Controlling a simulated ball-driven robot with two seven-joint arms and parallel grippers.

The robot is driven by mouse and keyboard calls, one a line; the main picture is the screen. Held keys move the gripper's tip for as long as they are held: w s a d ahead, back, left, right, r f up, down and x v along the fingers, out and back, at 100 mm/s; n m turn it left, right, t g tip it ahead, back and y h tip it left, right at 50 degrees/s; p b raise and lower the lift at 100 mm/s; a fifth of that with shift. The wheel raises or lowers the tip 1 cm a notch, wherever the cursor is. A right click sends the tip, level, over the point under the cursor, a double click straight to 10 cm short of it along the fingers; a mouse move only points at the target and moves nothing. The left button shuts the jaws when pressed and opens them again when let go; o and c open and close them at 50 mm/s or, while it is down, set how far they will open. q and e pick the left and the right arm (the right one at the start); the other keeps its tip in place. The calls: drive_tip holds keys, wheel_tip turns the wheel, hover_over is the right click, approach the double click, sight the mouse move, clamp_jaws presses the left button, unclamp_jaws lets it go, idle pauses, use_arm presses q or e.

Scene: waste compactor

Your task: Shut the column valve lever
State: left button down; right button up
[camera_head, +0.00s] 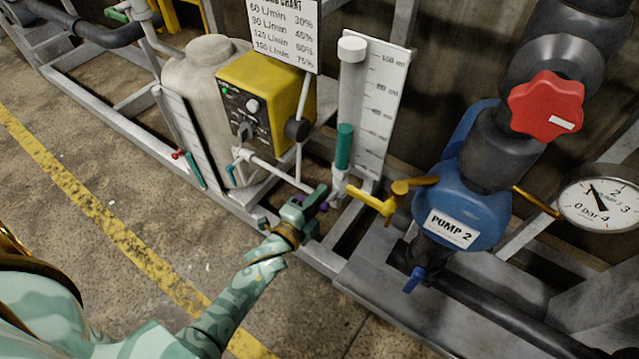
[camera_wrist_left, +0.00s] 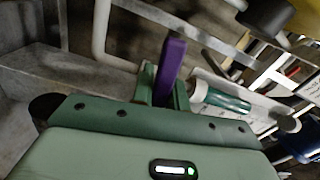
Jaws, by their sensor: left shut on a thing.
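The purple column valve lever (camera_head: 324,206) shows only as a small bit at my left gripper, near the foot of the clear column (camera_head: 350,95). In the left wrist view the purple lever (camera_wrist_left: 173,58) stands between the two green fingers and sticks out past them. My left gripper (camera_head: 319,197) is shut on the lever; it also shows in the left wrist view (camera_wrist_left: 165,88). The fingers hide the lever's lower part and its pivot. The column has a white cap and a green section (camera_head: 344,146) low down. My right gripper is not in view.
A yellow handle (camera_head: 375,201) lies just right of my left gripper, beside the blue pump (camera_head: 463,190). A yellow control box (camera_head: 265,95) and white tank (camera_head: 195,75) stand behind left. A red knob (camera_head: 545,105) and gauge (camera_head: 598,197) are at right. The floor at left is clear.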

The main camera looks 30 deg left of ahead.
use_arm(q)
drive_tip(key=shift+m, duration=0.8)
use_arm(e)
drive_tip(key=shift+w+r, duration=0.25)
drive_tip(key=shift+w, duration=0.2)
use_arm(q)
drive_tip(key=shift+s, duration=0.1)
drive_tip(key=c, duration=1.4)
unclamp_jaws()
drive_tip(key=shift+r, duration=0.15)
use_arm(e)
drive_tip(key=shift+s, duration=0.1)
